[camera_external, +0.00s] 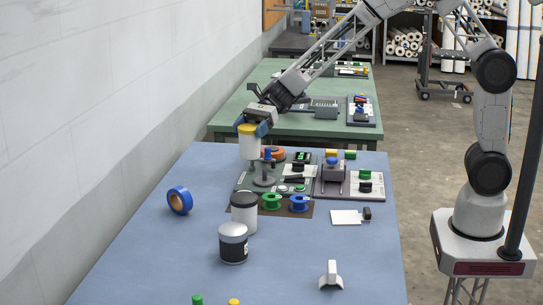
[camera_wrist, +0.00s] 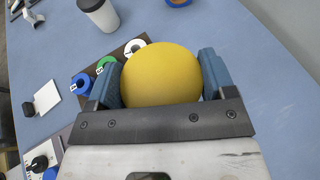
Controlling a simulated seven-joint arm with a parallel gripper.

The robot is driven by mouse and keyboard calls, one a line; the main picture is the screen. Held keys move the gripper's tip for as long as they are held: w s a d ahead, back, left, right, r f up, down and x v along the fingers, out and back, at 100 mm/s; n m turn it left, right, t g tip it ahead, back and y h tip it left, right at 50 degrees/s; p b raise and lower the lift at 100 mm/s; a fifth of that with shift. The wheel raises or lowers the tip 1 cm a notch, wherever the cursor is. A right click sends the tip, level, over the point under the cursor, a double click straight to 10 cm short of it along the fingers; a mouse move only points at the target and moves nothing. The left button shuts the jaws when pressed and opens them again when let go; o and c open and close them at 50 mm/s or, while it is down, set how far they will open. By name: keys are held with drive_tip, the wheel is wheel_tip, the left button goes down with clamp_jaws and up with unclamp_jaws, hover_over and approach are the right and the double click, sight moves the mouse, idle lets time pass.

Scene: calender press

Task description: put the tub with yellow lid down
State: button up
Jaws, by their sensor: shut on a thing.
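The tub with yellow lid (camera_external: 249,143) is a white tub held upright in the air over the far left part of the blue table. My gripper (camera_external: 252,126) is shut on it near the lid. In the wrist view the yellow lid (camera_wrist: 162,74) sits between the two blue fingers of my gripper (camera_wrist: 160,80). The tub's white body is hidden under the lid there.
A press panel (camera_external: 245,178) stands close by the held tub. The front left table is clear.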

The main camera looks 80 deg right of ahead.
wheel_tip(320, 180, up, 7)
drive_tip(key=shift+f, duration=0.1)
drive_tip(key=w+d+m+t+h, duration=0.1)
drive_tip(key=w+d+m+t, duration=0.1)
drive_tip(key=w+d, duration=0.7)
drive_tip(key=w+d+m+t+h, duration=0.2)
drive_tip(key=w+d, duration=0.5)
drive_tip(key=d, duration=0.5)
drive_tip(key=shift+a+f, duration=0.2)
drive_tip(key=shift+f, duration=1.15)
drive_tip(key=shift+a+f, duration=0.15)
drive_tip(key=shift+f, duration=1.15)
drive_tip(key=shift+f, duration=2.5)
drive_tip(key=shift+f, duration=2.5)
